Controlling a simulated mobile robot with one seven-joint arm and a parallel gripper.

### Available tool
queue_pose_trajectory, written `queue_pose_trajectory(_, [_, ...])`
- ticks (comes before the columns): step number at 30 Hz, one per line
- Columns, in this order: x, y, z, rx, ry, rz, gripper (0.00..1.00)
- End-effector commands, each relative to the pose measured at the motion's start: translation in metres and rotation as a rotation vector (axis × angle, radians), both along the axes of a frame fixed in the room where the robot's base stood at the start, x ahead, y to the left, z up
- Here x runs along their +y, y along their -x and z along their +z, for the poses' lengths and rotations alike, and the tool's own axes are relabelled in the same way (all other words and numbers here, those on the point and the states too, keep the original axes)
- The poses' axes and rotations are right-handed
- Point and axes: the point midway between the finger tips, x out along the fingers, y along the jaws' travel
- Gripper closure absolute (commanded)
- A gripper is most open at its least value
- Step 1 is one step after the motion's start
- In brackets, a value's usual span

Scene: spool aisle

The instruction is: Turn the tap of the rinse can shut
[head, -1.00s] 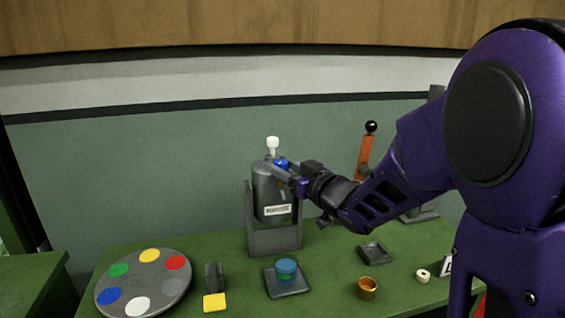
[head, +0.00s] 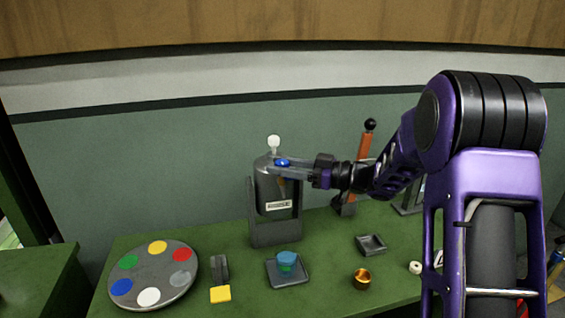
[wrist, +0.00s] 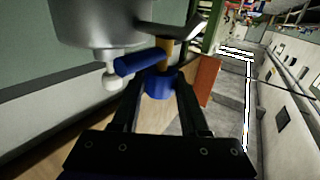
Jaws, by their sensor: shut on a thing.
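The rinse can (head: 267,196) is a grey cylinder with a white label, standing in a dark bracket (head: 276,236) at the back of the green table; a white knob (head: 274,142) is above it. Its blue tap handle (head: 283,162) shows near the can's upper right. My gripper (head: 290,169) reaches in from the right, nearly level, with its fingers at the tap. In the wrist view the fingers (wrist: 159,80) close around the blue round part (wrist: 160,86) of the tap, and the blue bar sticks out to the left beside the can. The fingertips are partly hidden.
A palette (head: 185,282) of coloured discs lies at left, beside a yellow-ended block (head: 220,294). A blue-green cup (head: 287,262) sits on a dark tray. A small dark dish (head: 371,244), gold cup (head: 362,279) and orange lever (head: 363,150) are at right.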

Motion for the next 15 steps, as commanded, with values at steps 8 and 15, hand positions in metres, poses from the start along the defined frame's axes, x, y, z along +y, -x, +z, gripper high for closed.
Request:
queue_pose_trajectory(8, [0.0012, 0.0002, 0.0011, -0.003, -0.002, 0.009, 1.00])
queue_pose_trajectory(15, [0.0012, 0.0003, 0.0011, -0.002, -0.001, 0.009, 0.40])
